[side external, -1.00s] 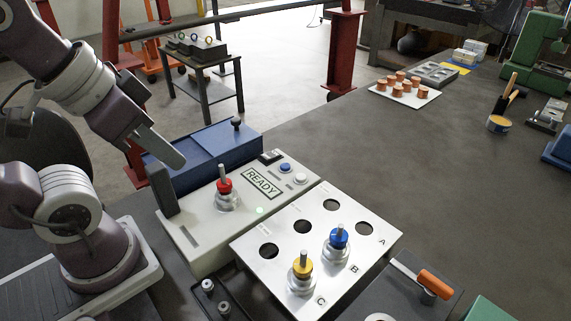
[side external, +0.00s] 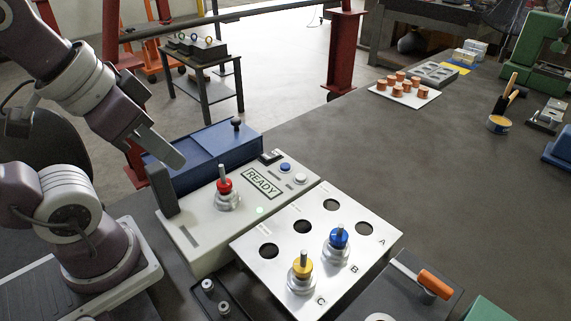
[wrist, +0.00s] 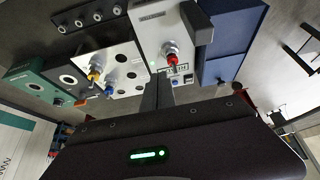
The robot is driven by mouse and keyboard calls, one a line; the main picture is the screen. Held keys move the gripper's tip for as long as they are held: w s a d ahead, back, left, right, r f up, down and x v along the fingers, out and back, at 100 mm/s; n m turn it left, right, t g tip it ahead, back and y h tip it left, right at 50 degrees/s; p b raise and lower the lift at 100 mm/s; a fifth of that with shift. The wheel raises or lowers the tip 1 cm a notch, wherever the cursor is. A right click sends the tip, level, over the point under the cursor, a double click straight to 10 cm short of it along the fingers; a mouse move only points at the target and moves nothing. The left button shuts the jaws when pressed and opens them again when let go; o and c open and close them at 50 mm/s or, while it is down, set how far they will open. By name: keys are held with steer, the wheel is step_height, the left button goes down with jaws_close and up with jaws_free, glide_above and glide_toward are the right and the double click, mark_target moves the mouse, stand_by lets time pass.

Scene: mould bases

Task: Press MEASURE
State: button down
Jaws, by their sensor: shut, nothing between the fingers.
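A pale measuring device (side external: 205,238) stands on the bench with a display (side external: 262,184) reading READY and a lit green lamp (side external: 259,210). At its far right end are a blue button (side external: 285,167) and a white button (side external: 300,179); their small labels are too small to read. A red-collared fitting (side external: 225,188) stands upright on the device, and also shows in the wrist view (wrist: 172,58). My gripper (side external: 178,162) is shut and empty, raised left of the red fitting and apart from the buttons. In the wrist view its fingers (wrist: 158,88) point toward the device.
A silver plate (side external: 283,222) with several holes holds a yellow-collared fitting (side external: 302,267) and a blue-collared one (side external: 339,238), beside the device. A blue box (side external: 215,150) lies behind it. An orange-handled tool (side external: 434,284) is at front right. The bench beyond the plate is largely clear.

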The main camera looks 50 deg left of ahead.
steer(key=w+a+r+m+t+y, duration=0.2)
steer(key=w+a, duration=0.3)
steer(key=w, duration=0.3)
steer(key=w+a+r+m+t+y, duration=0.2)
steer(key=w+a+t, duration=0.15)
steer(key=w, duration=0.55)
steer(key=w+d+f+m+g+h, duration=0.2)
steer(key=w+d+f+m+h, duration=0.3)
steer(key=w+f+m+h, duration=0.2)
steer(key=f+m, duration=0.1)
steer(key=m, duration=0.1)
steer(key=shift+f+m+g+h, duration=0.2)
steer(key=shift+m+g+h, duration=0.15)
steer(key=shift+m+h, duration=0.05)
steer(key=shift+s+d, duration=0.1)
